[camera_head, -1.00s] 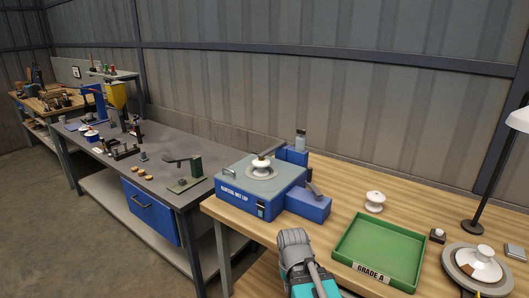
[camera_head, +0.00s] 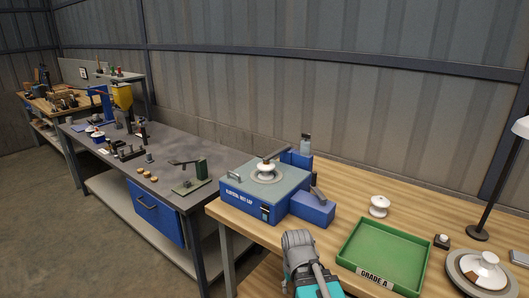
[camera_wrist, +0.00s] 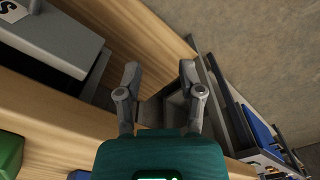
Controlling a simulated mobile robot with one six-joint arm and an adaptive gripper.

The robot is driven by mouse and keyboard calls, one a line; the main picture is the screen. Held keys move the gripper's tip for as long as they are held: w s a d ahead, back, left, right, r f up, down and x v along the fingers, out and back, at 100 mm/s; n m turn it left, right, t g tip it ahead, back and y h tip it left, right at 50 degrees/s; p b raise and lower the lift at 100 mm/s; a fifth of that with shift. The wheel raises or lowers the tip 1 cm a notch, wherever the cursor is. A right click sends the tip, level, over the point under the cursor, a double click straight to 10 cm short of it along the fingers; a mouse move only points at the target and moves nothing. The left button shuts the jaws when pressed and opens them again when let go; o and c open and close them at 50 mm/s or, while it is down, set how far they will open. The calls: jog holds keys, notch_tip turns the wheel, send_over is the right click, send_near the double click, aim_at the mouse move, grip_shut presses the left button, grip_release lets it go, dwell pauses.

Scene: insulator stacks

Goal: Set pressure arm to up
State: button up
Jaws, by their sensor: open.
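The wet lap machine (camera_head: 246,200) is a blue box with a grey top on the wooden bench. A white insulator (camera_head: 266,169) sits upright on its round plate. A dark arm (camera_head: 278,158), apparently the pressure arm, reaches from the blue post (camera_head: 299,158) at the back over the insulator and looks lowered onto it; contact is too small to tell. A short dark lever (camera_head: 318,194) stands tilted on the blue side box (camera_head: 312,210). In the wrist view my gripper (camera_wrist: 160,75) is open and empty, above a wooden edge. The head view shows part of my arm in front of the machine.
A green Grade A tray (camera_head: 345,263) lies right of the machine, with a white insulator (camera_head: 379,206) behind it. A lamp (camera_head: 477,232) and a round plate with an insulator (camera_head: 484,270) are further right. A grey bench (camera_head: 160,172) with tools stands left.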

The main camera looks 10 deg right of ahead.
jog(key=w+r+n+t+p, duration=0.1)
jog(key=w+r+p, duration=0.3)
jog(key=r+p, duration=1.15)
jog(key=w+r+p, duration=0.4)
jog(key=r+p, duration=1.1)
jog(key=r, duration=0.1)
jog(key=w+r+n+t+y+p, duration=0.1)
jog(key=w+n, duration=0.3)
jog(key=w, duration=1.2)
jog(key=w+r+n+t+y+p, duration=0.1)
jog(key=w+r+n+y+p, duration=0.1)
jog(key=w, duration=1.5)
jog(key=shift+w+d+r+n, duration=0.25)
jog(key=shift+d+r+n, duration=0.05)
jog(key=shift+r+n, duration=0.65)
jog(key=shift+f, duration=0.3)
jog(key=b+x, duration=0.8)
jog(key=x, duration=0.1)
jog(key=b+x, duration=0.4)
jog(key=shift+a+f, duration=0.15)
jog(key=shift+a, duration=0.2)
